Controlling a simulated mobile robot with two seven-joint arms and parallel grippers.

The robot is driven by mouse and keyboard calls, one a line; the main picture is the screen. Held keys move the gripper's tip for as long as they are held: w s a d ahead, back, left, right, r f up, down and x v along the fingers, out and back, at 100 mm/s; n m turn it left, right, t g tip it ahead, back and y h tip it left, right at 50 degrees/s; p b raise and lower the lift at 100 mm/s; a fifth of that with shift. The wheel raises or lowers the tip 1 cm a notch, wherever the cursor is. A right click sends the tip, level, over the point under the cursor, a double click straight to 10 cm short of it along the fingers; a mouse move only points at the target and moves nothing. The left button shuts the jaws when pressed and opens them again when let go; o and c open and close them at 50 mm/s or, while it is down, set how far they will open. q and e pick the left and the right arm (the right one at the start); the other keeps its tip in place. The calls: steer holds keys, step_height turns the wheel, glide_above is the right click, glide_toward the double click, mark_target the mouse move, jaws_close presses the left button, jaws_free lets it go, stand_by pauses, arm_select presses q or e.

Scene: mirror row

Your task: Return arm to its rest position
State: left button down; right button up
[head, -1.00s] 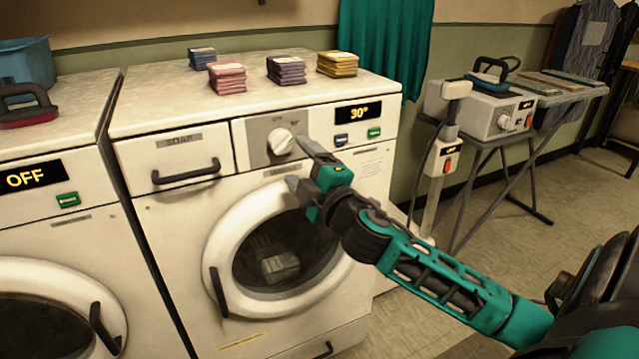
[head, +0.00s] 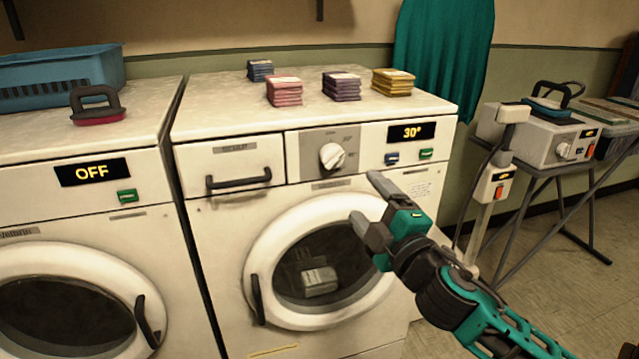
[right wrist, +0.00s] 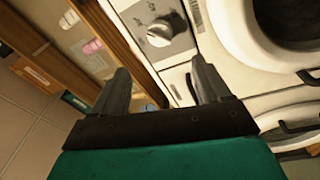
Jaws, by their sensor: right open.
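My right gripper (head: 367,203) is open and empty in front of the right washing machine (head: 222,219), below its dial (head: 332,156). Its two fingers also show spread apart in the right wrist view (right wrist: 160,88), with nothing between them. The dial shows at the top of that view (right wrist: 160,31), apart from the fingers. The display (head: 412,132) reads 30°. The round door (head: 262,262) looks shut, with a pale bundle (head: 319,280) behind its glass. The gripper overlaps the door's right rim in the head view. My left gripper is not in view.
Folded cloth stacks in pink (head: 284,92), purple (head: 342,87), yellow (head: 393,83) and blue (head: 260,71) lie on the machine top. A left machine reads OFF (head: 92,172); a blue basket (head: 60,77) and red-based brush (head: 97,105) sit on it. A steam iron station (head: 540,130) stands right.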

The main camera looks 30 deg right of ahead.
arm_select(q)
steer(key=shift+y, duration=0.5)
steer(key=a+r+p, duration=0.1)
steer(key=p, duration=0.2)
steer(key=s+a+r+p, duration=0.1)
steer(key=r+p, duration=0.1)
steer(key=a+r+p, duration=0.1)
steer(key=p, duration=0.2)
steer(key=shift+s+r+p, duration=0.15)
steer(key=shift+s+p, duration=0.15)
arm_select(e)
steer(key=s+a+f+m+g+y, duration=0.1)
steer(key=s+a+f+m+g, duration=0.1)
steer(key=f, duration=0.5)
steer(key=s+a+f+m+g+y, duration=0.2)
steer(key=s+a+f+m, duration=0.3)
steer(key=a+f, duration=0.3)
steer(key=s+a+f+m+g+y, duration=0.1)
steer(key=s+a+f+m+g, duration=0.2)
steer(key=s+a+f, duration=0.3)
steer(key=shift+f+m+g+y, duration=0.3)
steer(key=shift+f+g+y, duration=0.1)
steer(key=shift+f+g, duration=0.3)
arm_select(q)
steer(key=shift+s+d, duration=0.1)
arm_select(e)
steer(key=shift+w+d, duration=0.1)
